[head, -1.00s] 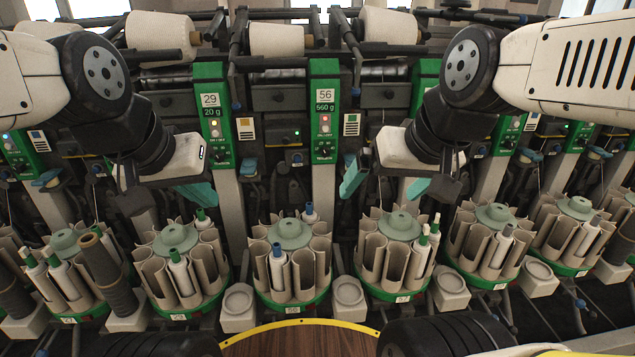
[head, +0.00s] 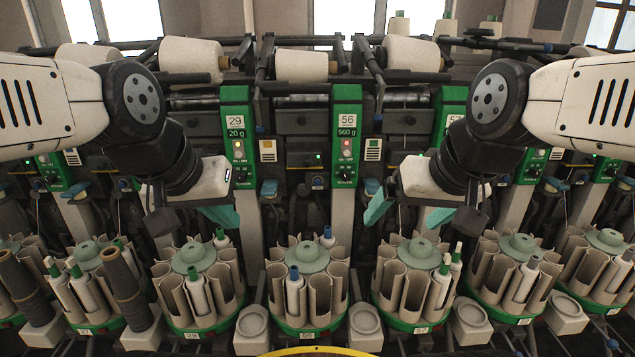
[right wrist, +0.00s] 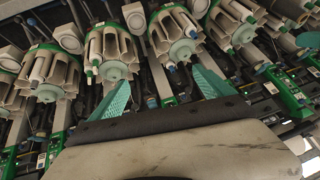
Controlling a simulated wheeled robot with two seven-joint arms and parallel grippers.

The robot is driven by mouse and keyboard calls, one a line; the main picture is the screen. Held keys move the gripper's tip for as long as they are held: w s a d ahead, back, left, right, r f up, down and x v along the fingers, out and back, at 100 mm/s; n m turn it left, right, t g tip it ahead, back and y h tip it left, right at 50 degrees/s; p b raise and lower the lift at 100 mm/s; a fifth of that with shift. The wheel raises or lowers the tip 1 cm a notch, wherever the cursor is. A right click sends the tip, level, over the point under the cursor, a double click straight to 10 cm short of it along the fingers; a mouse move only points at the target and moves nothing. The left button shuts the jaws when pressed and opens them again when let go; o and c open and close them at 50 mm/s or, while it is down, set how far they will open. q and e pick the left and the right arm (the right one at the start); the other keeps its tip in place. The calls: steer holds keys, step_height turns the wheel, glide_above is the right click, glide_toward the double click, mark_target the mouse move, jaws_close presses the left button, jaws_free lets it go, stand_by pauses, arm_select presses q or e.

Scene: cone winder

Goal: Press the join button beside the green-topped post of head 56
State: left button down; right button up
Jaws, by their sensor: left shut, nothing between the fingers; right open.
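The green-topped post of head 56 (head: 346,138) stands right of centre in the head view, with "56" and "560 g" on its face and small lights and a knob below. A dark panel with a small green light (head: 318,158) is at its left. I cannot make out for sure which small part is the join button. My left gripper (head: 222,214) is shut and empty, in front of and below the post of head 29. My right gripper (head: 408,210) is open and empty, right of post 56; its teal fingers spread in the right wrist view (right wrist: 162,92).
The similar post of head 29 (head: 235,135) stands to the left. Round tube magazines with grey-green centres (head: 306,255) line the front below the grippers. Large white cones (head: 301,66) lie along the top. Space between the grippers is clear.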

jaws_close()
stand_by(1.4)
